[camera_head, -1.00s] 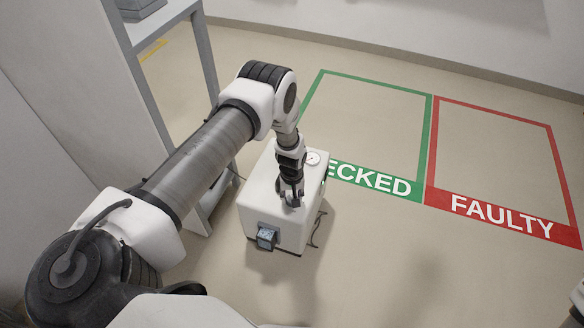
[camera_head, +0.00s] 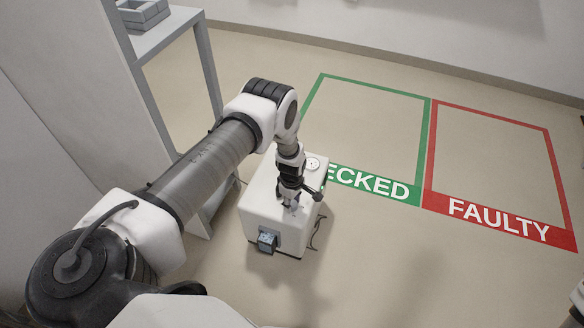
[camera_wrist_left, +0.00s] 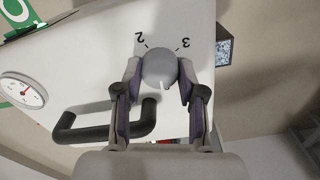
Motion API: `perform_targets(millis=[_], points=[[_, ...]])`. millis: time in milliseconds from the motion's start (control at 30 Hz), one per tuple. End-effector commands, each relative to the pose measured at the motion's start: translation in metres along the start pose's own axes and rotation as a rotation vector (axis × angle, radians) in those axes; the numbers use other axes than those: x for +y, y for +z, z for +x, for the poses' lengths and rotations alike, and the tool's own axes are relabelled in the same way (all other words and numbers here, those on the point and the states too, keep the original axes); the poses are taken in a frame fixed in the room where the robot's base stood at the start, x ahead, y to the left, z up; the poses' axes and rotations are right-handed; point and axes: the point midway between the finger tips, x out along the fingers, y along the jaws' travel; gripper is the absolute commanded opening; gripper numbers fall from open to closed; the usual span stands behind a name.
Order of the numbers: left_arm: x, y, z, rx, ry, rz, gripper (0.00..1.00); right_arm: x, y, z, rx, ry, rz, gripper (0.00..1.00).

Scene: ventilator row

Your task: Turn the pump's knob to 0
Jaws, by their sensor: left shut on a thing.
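The pump (camera_head: 267,208) is a white box on the floor, below my left arm in the head view. Its grey round knob (camera_wrist_left: 160,68) sits on the top face in the left wrist view, with the marks "2" and "3" printed near its far side. A pale pointer line on the knob points toward the bottom of that view, away from those marks. No 0 mark shows. My left gripper (camera_head: 291,204) is shut on the knob, one finger on each side. It also shows in the left wrist view (camera_wrist_left: 160,82).
A round dial gauge (camera_wrist_left: 22,92) and a black handle (camera_wrist_left: 105,122) are on the pump. A small screen (camera_head: 267,241) is on its front. Green CHECKED (camera_head: 383,186) and red FAULTY (camera_head: 500,217) floor areas are empty. A grey shelf (camera_head: 168,32) stands at left.

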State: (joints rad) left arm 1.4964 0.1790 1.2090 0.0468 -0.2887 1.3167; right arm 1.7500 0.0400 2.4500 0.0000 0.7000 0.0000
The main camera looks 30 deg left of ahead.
Motion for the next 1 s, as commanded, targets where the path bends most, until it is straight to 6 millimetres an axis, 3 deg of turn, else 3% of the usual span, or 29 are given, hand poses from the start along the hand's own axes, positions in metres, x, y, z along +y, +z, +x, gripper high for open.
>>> perform_targets(millis=[300,733,767,800,833,1000], points=[[-0.0006,0.0004,0.0005,0.0,-0.001,-0.098,0.05,0.0,0.0,-0.0024,0.0,0.0,0.0,0.4],[-0.0006,0.0003,0.0007,0.0,-0.001,-0.11,0.05,0.0,0.0,-0.0024,0.0,0.0,0.0,0.4],[-0.0006,0.0003,0.0007,0.0,-0.001,-0.11,0.43,0.0,0.0,-0.0024,0.0,0.0,0.0,0.4],[-0.0005,0.0003,0.0007,0.0,-0.001,-0.109,0.57,0.0,0.0,-0.0024,0.0,0.0,0.0,0.4],[-0.0005,0.0003,0.0007,0.0,-0.001,-0.109,0.65,0.0,0.0,-0.0024,0.0,0.0,0.0,0.4],[-0.0003,0.0002,0.0004,0.0,-0.001,-0.108,0.65,0.0,0.0,-0.0025,0.0,0.0,0.0,0.4]])
